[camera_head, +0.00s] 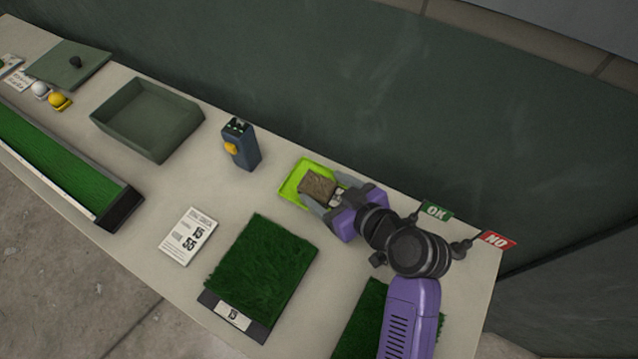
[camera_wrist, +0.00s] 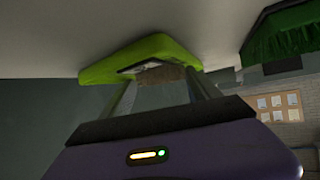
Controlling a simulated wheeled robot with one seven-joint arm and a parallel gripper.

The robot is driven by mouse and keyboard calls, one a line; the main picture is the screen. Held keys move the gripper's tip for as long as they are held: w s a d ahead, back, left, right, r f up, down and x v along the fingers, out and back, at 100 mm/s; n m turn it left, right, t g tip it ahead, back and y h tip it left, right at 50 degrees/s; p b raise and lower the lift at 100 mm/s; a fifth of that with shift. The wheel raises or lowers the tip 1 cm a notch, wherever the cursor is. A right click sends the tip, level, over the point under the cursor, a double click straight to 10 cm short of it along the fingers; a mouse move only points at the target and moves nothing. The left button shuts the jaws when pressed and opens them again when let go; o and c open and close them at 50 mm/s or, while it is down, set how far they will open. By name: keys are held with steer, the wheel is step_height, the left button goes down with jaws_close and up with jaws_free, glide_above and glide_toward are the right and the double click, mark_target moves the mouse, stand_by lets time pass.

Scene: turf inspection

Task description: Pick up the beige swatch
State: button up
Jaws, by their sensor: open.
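The beige swatch (camera_head: 317,187), a small brownish square with a rough top, sits on a lime-green tray (camera_head: 290,186) near the back edge of the table. In the wrist view, the swatch (camera_wrist: 162,75) shows as a brownish strip in front of the lime-green tray (camera_wrist: 145,50). My gripper (camera_head: 324,205) reaches in from the right at the tray, its jaws open, with the fingers around the near side of the swatch. In the wrist view, the two fingers (camera_wrist: 160,95) stand apart on either side of it. Whether they touch it cannot be told.
A dark blue device (camera_head: 243,148) with a yellow button stands left of the tray. A green bin (camera_head: 148,120), a white card (camera_head: 188,236) and a turf sample (camera_head: 262,270) lie around. OK (camera_head: 436,211) and NO (camera_head: 496,240) signs stand at the right edge.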

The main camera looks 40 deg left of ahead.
mark_target(327, 192)
steer(key=c, duration=1.3)
step_height(327, 192, up, 20)
